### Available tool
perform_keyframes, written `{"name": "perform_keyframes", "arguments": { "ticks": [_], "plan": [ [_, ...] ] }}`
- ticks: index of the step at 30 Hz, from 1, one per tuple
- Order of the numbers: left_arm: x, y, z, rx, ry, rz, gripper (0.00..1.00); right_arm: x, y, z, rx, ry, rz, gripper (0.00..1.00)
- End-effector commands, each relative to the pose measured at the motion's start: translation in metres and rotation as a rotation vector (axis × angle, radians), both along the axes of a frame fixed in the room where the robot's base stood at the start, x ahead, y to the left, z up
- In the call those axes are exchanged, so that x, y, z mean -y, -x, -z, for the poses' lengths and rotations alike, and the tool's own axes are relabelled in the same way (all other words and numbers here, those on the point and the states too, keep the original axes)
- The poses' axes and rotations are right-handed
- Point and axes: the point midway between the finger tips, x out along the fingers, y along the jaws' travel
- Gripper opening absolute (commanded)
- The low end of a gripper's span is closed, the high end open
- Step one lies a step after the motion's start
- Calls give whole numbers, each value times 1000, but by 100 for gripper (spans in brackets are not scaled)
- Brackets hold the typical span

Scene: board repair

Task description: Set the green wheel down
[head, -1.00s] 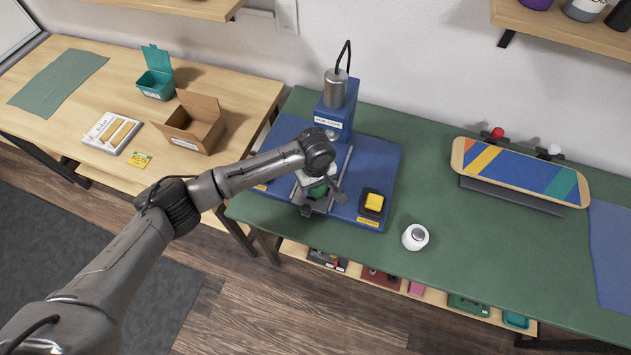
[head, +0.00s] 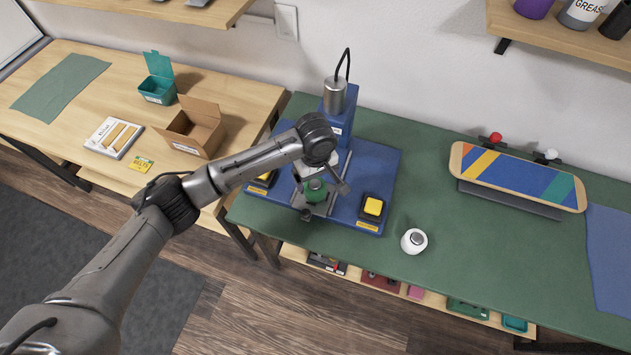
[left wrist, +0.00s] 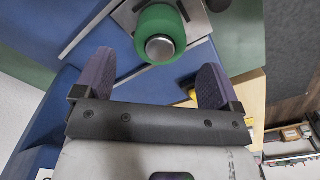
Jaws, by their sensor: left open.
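The green wheel (head: 315,190) sits on the grey metal plate of the blue press (head: 338,106). In the left wrist view the green wheel (left wrist: 172,20) shows with its silver hub, just beyond the fingertips. My left gripper (head: 323,196) is over the wheel in the head view. In the left wrist view its two fingers (left wrist: 153,75) are spread wide with nothing between them, and the wheel appears apart from them. My right gripper is not in view.
Yellow buttons (head: 373,206) flank the press base. A skateboard deck (head: 520,178) rests on a stand further right. An open cardboard box (head: 195,130) is on the left table.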

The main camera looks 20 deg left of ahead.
Motion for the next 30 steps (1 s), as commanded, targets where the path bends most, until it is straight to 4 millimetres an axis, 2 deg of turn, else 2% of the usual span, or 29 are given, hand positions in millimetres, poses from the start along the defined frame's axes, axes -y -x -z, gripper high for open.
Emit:
{"name": "perform_keyframes", "arguments": {
  "ticks": [1, 7, 16, 24, 26, 30],
  "plan": [
    [1, 0, -11, 1, 1, 1, 89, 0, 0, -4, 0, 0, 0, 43],
    [1, 0, -39, 1, 1, 0, 89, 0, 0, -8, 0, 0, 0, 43],
    [0, 0, -55, 0, 0, 0, 89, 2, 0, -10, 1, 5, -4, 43],
    [3, 4, -51, 0, 8, 20, 89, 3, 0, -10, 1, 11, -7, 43],
    [9, 11, -42, 2, 20, 58, 89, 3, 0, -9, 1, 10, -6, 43],
    [30, 43, -10, 28, 83, 224, 89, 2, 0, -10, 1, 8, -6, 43]
  ]
}}
